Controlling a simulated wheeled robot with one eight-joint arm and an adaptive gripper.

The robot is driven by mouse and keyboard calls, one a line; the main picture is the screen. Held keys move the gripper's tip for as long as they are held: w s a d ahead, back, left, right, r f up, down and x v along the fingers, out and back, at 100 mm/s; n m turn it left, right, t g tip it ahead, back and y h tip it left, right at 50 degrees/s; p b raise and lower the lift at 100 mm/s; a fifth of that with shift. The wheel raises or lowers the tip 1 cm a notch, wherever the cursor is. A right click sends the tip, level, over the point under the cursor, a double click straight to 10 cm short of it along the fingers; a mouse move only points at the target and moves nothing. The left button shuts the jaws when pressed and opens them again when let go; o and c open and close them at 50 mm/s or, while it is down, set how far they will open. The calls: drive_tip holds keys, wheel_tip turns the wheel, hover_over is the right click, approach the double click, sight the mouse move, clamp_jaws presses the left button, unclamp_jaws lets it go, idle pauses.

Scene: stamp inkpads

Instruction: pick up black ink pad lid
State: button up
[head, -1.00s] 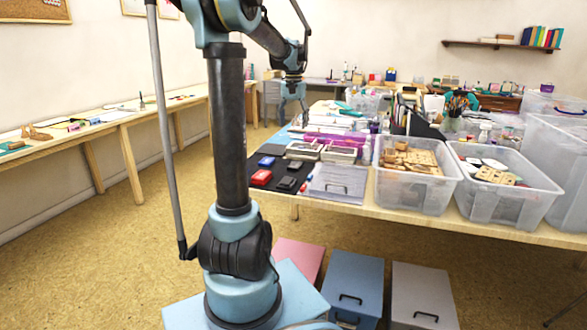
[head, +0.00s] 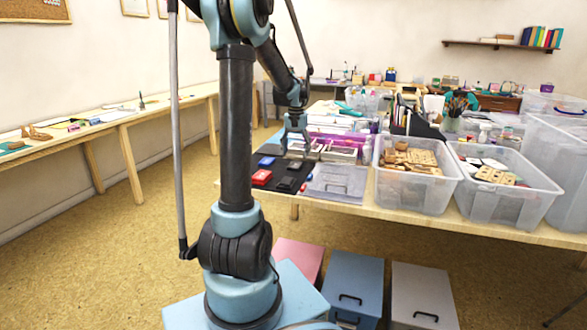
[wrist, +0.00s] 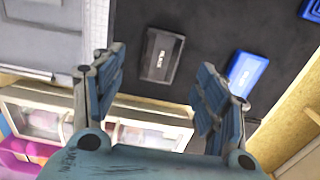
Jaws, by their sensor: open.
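My gripper is open and empty above the mat. In the wrist view, the lid appears in the gap at the fingertips of my gripper (wrist: 162,62), apart from them. Whether the lid sits on a pad below cannot be told.
A blue pad (wrist: 247,70) lies right of the black lid in the wrist view. A red pad (head: 261,177) and another black pad (head: 285,183) lie nearer on the mat. A grey case (head: 337,183) and a clear bin (head: 417,190) stand to the right.

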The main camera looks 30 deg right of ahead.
sight(295, 164)
drive_tip(key=shift+w+f, duration=0.2)
drive_tip(key=shift+f, duration=2.45)
drive_tip(key=c, duration=0.9)
